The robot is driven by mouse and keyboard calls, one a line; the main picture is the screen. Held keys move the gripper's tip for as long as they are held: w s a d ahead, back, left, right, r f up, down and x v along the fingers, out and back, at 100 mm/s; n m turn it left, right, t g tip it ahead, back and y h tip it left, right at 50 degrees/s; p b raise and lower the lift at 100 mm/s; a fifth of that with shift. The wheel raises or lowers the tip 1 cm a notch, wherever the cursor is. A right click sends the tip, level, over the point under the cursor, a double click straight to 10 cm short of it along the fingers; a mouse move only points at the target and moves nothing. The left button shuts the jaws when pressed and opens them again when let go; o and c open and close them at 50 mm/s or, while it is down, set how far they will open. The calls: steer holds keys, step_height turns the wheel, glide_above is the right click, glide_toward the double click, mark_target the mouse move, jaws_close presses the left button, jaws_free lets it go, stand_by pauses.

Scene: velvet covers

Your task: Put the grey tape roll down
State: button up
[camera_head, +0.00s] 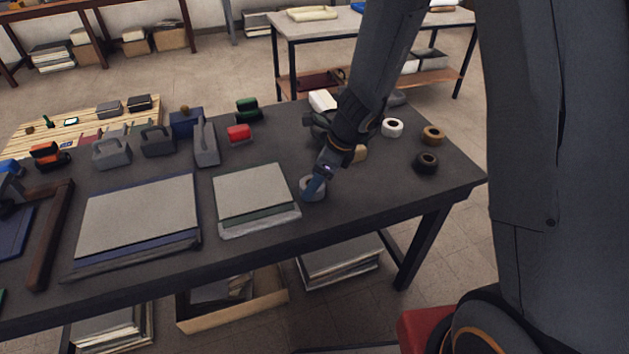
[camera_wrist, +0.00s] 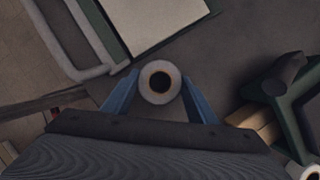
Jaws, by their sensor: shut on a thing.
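The grey tape roll (camera_head: 312,188) is at the tip of my gripper (camera_head: 318,180), at the dark table's surface or just above it; I cannot tell which. It lies just right of the stack of grey and green boards (camera_head: 255,196). In the wrist view the tape roll (camera_wrist: 160,82) shows its round end and dark hole between the two blue fingers (camera_wrist: 160,95), one on each side. My gripper is shut on it. My arm hides part of the table behind.
White (camera_head: 392,128), tan (camera_head: 432,134) and black (camera_head: 427,162) rolls stand at the table's right end. A dark green tool (camera_wrist: 284,92) is close by in the wrist view. The table (camera_head: 350,215) is bare right of the grey roll, towards its front edge.

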steer(key=shift+f, duration=0.1)
steer(key=o, duration=1.1)
steer(key=shift+c, duration=0.2)
steer(key=shift+r, duration=0.25)
steer(key=p+v, duration=0.1)
steer(key=v, duration=1.1)
steer(key=s+d+n+h, duration=0.2)
steer(key=s+d+n, duration=0.3)
steer(key=n, duration=0.6)
steer(key=s+d+r+n+h, duration=0.1)
steer(key=s+d+n+h, duration=0.1)
steer(key=s+d+n, duration=0.4)
steer(key=shift+s+r+n+g, duration=0.3)
steer(key=shift+s+n, duration=0.75)
steer(key=shift+n, duration=1.75)
